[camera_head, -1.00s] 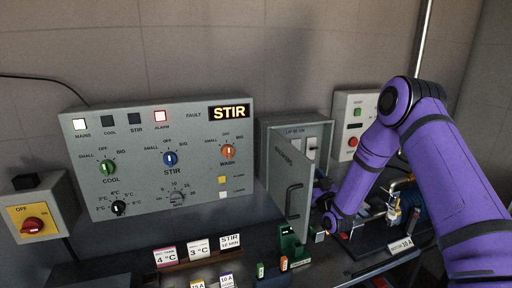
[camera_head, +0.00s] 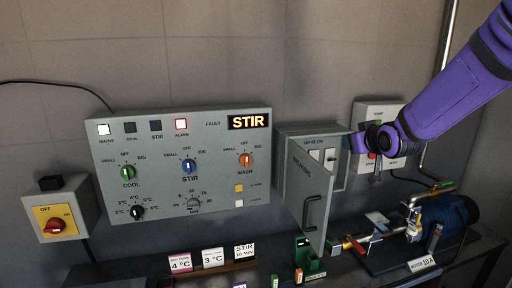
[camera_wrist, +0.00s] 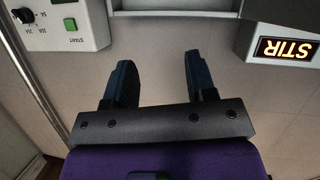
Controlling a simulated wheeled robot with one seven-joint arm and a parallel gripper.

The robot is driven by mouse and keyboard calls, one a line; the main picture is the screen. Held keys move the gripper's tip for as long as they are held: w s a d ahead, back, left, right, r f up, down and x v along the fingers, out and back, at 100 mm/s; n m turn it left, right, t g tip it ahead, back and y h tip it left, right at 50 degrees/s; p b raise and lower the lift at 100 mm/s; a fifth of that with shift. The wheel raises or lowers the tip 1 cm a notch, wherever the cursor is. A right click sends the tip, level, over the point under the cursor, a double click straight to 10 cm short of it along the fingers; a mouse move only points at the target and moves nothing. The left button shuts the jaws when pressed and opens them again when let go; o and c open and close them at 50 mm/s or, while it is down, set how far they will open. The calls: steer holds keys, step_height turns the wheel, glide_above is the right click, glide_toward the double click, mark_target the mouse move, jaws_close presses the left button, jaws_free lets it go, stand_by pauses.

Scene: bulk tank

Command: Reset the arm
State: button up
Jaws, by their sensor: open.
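My purple arm comes in from the upper right in the head view. My gripper (camera_head: 378,172) hangs in front of the small grey start/stop box (camera_head: 395,109), right of the fuse box. In the wrist view my gripper (camera_wrist: 158,80) shows two dark fingers spread apart, with only bare wall between them. It holds nothing. The start/stop box (camera_wrist: 78,28) shows at the wrist view's upper left, with a green button marked START. The STIR display (camera_wrist: 286,49) is at the upper right of that view. In the head view the gripper covers part of the start/stop box.
The control panel (camera_head: 163,205) has its STIR display and alarm lamp lit. The fuse box door (camera_head: 307,183) stands open toward me. A yellow-plated switch (camera_head: 58,224) is at left. Cards, fuses and a motor (camera_head: 457,216) sit on the bench. The wall above is clear.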

steer(key=s+d+r+m+g+h, duration=0.1)
steer(key=s+g, duration=0.7)
steer(key=s, duration=2.9)
step_height(320, 180, up, 2)
steer(key=shift+d+r+m+g, duration=0.3)
steer(key=shift+d+m, duration=0.3)
steer(key=shift+m, duration=0.5)
